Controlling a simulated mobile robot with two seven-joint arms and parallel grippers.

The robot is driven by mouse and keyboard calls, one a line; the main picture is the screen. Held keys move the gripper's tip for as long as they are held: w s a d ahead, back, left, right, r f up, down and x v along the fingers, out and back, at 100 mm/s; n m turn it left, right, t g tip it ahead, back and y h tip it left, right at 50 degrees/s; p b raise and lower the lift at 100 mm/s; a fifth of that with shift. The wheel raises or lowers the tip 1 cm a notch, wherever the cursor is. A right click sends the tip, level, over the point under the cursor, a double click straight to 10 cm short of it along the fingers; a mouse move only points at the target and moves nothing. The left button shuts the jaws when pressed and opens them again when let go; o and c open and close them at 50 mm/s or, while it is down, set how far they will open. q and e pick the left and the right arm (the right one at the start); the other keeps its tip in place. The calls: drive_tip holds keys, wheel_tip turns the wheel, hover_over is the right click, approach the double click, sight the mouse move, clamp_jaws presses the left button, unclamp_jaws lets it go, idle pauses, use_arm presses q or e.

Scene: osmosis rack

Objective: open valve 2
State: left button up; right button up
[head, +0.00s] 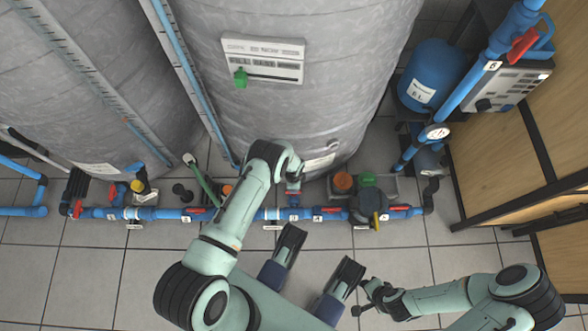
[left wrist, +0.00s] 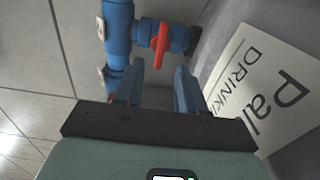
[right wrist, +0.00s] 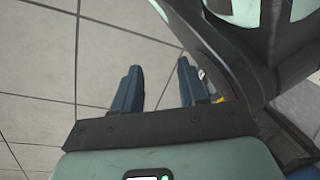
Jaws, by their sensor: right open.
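A blue pipe (head: 160,213) runs along the floor with several red valve handles; I cannot surely read which number marks valve 2. In the left wrist view a red valve handle (left wrist: 160,43) sits on a short blue branch, pointing along the view. My left gripper (left wrist: 157,85) is open and empty, with its fingertips just short of this handle and apart from it. In the head view my left gripper is mostly hidden by its wrist, above the pipe in front of the middle tank. My right gripper (right wrist: 158,85) is open and empty over the floor tiles; in the head view it is at lower right (head: 364,297).
Large grey tanks (head: 290,110) stand behind the pipe. A sheet with printed text (left wrist: 265,85) is right of the left gripper. A dark pump (head: 368,208) and other red handles (head: 400,208) are further right. A wooden frame (head: 500,140) stands at right. Tiled floor in front is clear.

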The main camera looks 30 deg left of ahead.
use_arm(q)
wheel_tip(320, 180, down, 6)
drive_tip(key=shift+f+b, duration=0.1)
drive_tip(key=shift+b, duration=1)
drive_tip(key=shift+f, duration=0.4)
use_arm(e)
drive_tip(key=s+f+g, duration=0.2)
drive_tip(key=s+f, duration=0.1)
drive_tip(key=s, duration=0.3)
drive_tip(key=shift+d, duration=0.35)
drive_tip(key=shift+f, duration=0.1)
use_arm(q)
clamp_jaws()
